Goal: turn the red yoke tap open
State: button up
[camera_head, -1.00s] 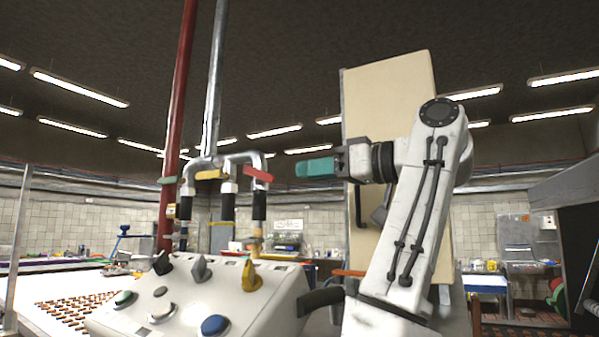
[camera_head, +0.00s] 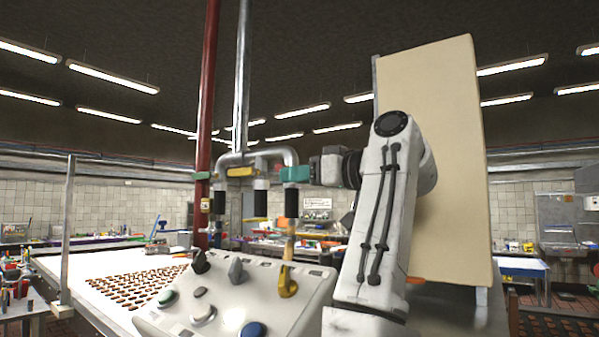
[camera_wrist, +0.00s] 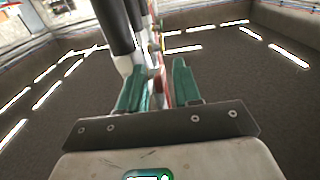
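My gripper (camera_head: 297,174), with teal fingers, is at the right-hand pipe of the tap manifold in the head view, where it covers the red yoke tap. In the wrist view the two fingers of my gripper (camera_wrist: 160,84) stand apart. A narrow red piece, which looks like the red yoke tap (camera_wrist: 164,80), shows between them. I cannot tell whether either finger touches it. The black-sleeved pipe (camera_wrist: 113,27) is beside the left finger.
A yellow tap (camera_head: 240,172) and a green tap (camera_head: 202,176) sit to the left on the same manifold. A control panel (camera_head: 235,295) with knobs and buttons is below. A tall red pipe (camera_head: 207,90) rises at the left. A large beige panel (camera_head: 445,150) stands behind my arm.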

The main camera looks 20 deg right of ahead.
grip_shut()
dwell(0.3)
jog(key=f+t+b, duration=0.1)
jog(key=b, duration=0.1)
jog(key=shift+a+f+y+b, duration=0.1)
jog(key=shift+f+y+b, duration=0.1)
jog(key=shift+y+b, duration=0.15)
jog(key=b, duration=0.1)
jog(key=t+y+b, duration=0.1)
jog(key=b, duration=0.1)
jog(key=shift+w+a+f+t, duration=0.15)
jog(key=shift+w+f+t, duration=0.15)
jog(key=shift+f, duration=0.05)
jog(key=shift+w+a+t+y+b, duration=0.1)
jog(key=shift+t+y+b, duration=0.4)
jog(key=shift+b, duration=0.2)
jog(key=shift+r, duration=0.1)
grip_release()
